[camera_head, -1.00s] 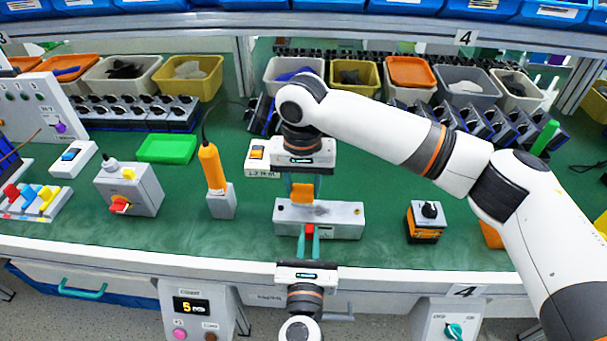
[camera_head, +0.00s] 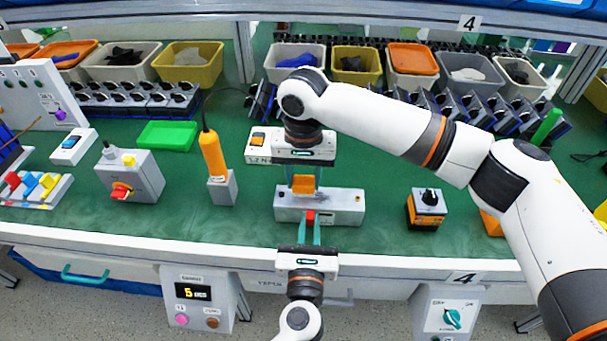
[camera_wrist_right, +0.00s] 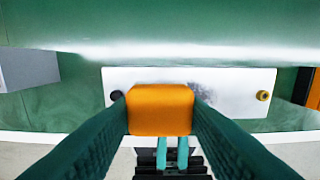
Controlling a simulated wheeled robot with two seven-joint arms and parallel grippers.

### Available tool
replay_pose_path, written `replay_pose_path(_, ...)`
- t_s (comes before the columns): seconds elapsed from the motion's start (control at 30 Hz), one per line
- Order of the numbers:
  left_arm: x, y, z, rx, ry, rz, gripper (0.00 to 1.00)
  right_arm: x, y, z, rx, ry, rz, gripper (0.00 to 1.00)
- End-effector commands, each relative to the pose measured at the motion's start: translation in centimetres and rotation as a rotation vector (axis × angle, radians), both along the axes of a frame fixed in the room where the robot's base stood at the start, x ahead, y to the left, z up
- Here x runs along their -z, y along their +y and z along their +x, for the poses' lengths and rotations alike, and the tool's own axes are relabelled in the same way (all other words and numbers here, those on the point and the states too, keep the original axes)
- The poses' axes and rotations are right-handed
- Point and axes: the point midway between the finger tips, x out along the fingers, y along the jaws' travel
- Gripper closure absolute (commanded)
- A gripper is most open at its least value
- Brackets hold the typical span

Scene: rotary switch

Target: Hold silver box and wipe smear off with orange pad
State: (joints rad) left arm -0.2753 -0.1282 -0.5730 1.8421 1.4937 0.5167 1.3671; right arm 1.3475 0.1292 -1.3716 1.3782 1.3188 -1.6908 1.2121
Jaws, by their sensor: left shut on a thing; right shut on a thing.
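The silver box (camera_head: 345,206) lies on the green bench top, with a red part (camera_head: 310,216) on its front. My left gripper (camera_head: 310,228) comes from the front edge and is shut on the box at that part. My right gripper (camera_head: 303,178) reaches down from behind and is shut on the orange pad (camera_head: 303,185). The pad is over the box top, left of its middle; it looks in contact, though the underside is hidden. In the right wrist view the pad (camera_wrist_right: 160,110) sits between the fingers, and a dark speckled smear (camera_wrist_right: 205,92) shows just right of it.
An orange-handled tool in a grey holder (camera_head: 214,160) and a grey box with a red knob (camera_head: 130,178) stand left. A black-and-orange switch (camera_head: 426,208) stands right. Bench room beside the silver box is clear.

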Motion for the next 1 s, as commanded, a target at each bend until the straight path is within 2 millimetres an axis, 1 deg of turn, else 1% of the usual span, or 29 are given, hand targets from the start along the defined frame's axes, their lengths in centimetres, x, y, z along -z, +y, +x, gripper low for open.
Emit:
replay_pose_path(0.87,0.0,0.0,0.0,0.0,0.001,0.0,1.0,1.8,0.0,0.0,0.0,0.001,0.0,0.87)
replay_pose_path(1.0,0.0,0.0,0.0,0.0,0.001,0.0,1.0,1.8,-0.1,0.0,0.0,0.001,0.0,0.87)
